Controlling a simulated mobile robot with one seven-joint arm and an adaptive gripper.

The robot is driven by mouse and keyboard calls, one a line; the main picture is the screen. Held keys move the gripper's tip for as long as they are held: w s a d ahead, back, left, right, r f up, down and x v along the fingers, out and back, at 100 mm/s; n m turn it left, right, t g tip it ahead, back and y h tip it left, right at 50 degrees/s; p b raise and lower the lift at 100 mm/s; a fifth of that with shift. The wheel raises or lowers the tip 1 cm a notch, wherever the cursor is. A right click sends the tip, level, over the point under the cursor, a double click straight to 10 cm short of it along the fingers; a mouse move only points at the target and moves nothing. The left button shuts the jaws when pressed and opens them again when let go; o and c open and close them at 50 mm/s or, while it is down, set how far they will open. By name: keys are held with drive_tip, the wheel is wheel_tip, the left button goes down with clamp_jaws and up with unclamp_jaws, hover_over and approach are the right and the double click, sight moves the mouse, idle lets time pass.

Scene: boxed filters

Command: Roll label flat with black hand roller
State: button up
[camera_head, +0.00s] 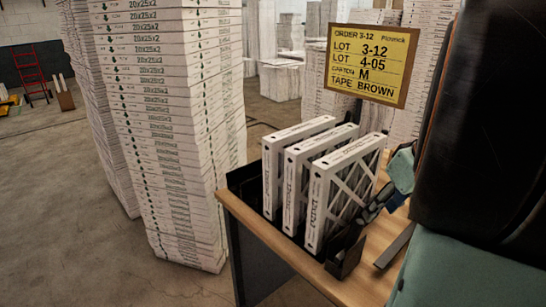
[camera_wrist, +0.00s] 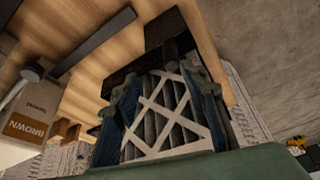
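I cannot make out a black hand roller or a loose label in either view. Three white-framed filters stand upright side by side in a black rack (camera_head: 243,180); the nearest filter (camera_head: 318,205) shows a white lattice face. My gripper (camera_head: 372,208) is beside that face, partly hidden by my dark arm. In the wrist view, my gripper (camera_wrist: 165,105) has its fingers spread wide, with the lattice-faced filter (camera_wrist: 165,118) showing between them. Whether the fingers touch it is unclear. No separate tool shows in the fingers.
The wooden table (camera_head: 270,238) holds the rack and a flat dark bar (camera_head: 395,246). A yellow order sign (camera_head: 369,62) reads "TAPE BROWN". Tall stacks of filter boxes (camera_head: 175,130) stand left. A box marked BROWN (camera_wrist: 27,127) shows in the wrist view.

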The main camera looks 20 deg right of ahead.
sight(362, 224)
drive_tip(key=x, duration=0.3)
drive_tip(key=a+x, duration=0.1)
drive_tip(key=x, duration=0.7)
drive_tip(key=shift+w+a+r, duration=0.1)
drive_tip(key=shift+w+a, duration=0.05)
drive_tip(key=shift+a, duration=0.25)
clamp_jaws()
drive_tip(key=c, duration=0.7)
unclamp_jaws()
clamp_jaws()
drive_tip(key=shift+r, duration=0.1)
